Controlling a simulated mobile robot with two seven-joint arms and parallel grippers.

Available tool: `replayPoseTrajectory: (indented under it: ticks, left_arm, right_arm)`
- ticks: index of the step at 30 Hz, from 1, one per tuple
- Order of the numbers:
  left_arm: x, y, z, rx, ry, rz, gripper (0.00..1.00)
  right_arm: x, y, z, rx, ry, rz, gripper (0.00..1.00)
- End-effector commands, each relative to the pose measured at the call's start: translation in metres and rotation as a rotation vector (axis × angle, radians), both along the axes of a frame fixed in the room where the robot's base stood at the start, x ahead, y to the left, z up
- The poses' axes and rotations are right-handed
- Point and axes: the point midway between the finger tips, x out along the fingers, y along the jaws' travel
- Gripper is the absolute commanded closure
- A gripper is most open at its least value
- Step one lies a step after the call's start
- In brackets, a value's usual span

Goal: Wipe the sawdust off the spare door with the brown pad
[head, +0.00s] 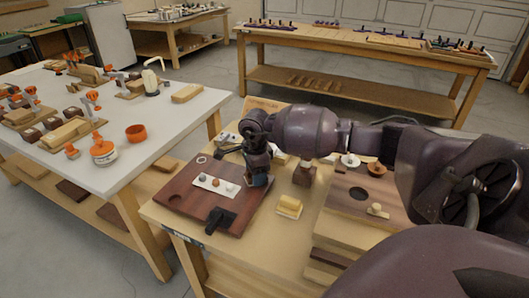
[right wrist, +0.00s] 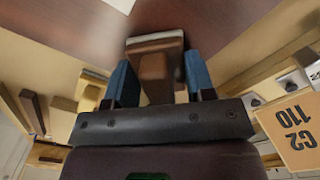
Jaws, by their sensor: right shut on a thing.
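A dark red-brown panel, which looks like the spare door (head: 234,226), lies flat on the near bench in the head view. It has a round hole at its left side and a pale strip (head: 206,181) with small round pieces on it. My right gripper (head: 258,178) is over the panel's right part. In the right wrist view its blue fingers are shut on the brown pad (right wrist: 155,76), with the panel (right wrist: 190,15) beyond. I cannot tell whether the pad touches the panel. I cannot make out sawdust. My left gripper is not in view.
A black piece (head: 219,217) sits at the panel's front edge. A yellowish block (head: 289,206) and a brown block (head: 304,174) stand to its right. Another brown panel (head: 343,202) with a hole lies farther right. A white-topped table (head: 150,150) stands left across a gap.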

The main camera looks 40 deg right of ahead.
Motion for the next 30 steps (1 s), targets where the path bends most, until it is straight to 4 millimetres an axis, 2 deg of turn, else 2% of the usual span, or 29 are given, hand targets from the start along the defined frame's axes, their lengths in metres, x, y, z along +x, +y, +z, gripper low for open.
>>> replayPoseTrajectory:
  ticks: [1, 3, 5, 21, 25, 30]
  left_arm:
    - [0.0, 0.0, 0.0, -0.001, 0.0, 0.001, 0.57]
    - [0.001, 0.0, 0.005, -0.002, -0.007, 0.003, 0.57]
    - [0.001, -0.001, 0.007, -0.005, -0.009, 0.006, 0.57]
    - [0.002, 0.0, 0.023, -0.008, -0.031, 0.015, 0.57]
    - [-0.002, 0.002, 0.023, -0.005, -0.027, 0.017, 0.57]
    - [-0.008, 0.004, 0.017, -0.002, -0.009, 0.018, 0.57]
  right_arm:
    - [-0.003, -0.009, -0.002, -0.017, 0.009, -0.011, 1.0]
    - [-0.003, -0.011, 0.005, -0.018, 0.004, -0.014, 1.0]
    - [-0.002, -0.013, 0.024, -0.021, -0.004, -0.015, 1.0]
    - [-0.006, -0.018, 0.071, -0.012, -0.005, -0.023, 1.0]
    - [-0.007, -0.019, 0.079, -0.01, -0.003, -0.025, 1.0]
    - [-0.008, -0.02, 0.08, -0.009, 0.0, -0.026, 1.0]
